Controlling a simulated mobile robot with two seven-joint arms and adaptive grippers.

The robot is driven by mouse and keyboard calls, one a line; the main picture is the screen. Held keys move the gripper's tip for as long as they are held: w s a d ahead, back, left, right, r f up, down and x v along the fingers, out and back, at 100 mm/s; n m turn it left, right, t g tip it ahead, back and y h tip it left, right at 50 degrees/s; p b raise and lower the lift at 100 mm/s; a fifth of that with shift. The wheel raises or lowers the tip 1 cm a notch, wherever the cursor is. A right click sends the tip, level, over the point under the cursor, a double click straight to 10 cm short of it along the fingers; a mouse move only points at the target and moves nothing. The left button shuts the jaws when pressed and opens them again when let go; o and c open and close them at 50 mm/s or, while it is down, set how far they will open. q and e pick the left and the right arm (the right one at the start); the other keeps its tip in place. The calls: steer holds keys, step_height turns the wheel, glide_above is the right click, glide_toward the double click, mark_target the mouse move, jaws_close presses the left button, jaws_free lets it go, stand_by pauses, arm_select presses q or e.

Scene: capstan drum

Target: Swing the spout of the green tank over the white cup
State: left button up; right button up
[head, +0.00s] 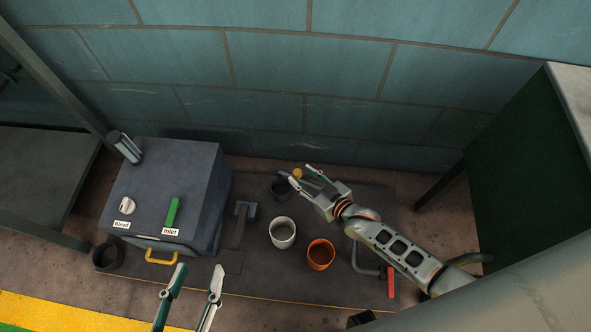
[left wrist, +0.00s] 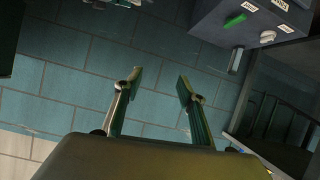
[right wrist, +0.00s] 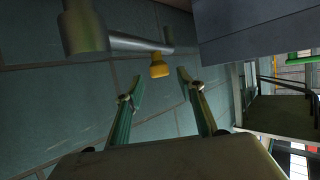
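The white cup (head: 282,232) stands upright on the dark mat, left of an orange cup (head: 320,256). My right gripper (head: 306,178) is open and empty close to the spout, behind the white cup. I cannot tell whether it touches. My arm hides part of the spout's mount, and no plainly green tank shows there. My left gripper (head: 198,268) is open and empty above the mat's front.
A grey box (head: 155,185) with a green inlet lever (head: 172,212), white knob (head: 127,205) and yellow handle (head: 161,257) stands left. A red handle (head: 390,284) and dark green cabinet (head: 525,170) are right.

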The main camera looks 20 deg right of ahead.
mark_target(299, 174)
steer(key=shift+w+a+f+b, duration=0.35)
steer(key=shift+w+a+f, duration=0.05)
steer(key=shift+w+f, duration=0.4)
steer(key=shift+w+a, duration=0.25)
steer(key=shift+w, duration=0.45)
arm_select(q)
steer(key=shift+s+d+f+n+h, duration=0.15)
steer(key=shift+d+n, duration=0.25)
steer(key=shift+d, duration=0.15)
steer(key=shift+s+d+f+n+h, duration=0.1)
steer(key=shift+s+d+n+h, duration=0.05)
steer(key=shift+d+n, duration=0.35)
arm_select(e)
steer(key=shift+c, duration=0.3)
jaws_close()
arm_select(q)
steer(key=shift+a, duration=0.1)
arm_select(e)
steer(key=shift+d, duration=0.1)
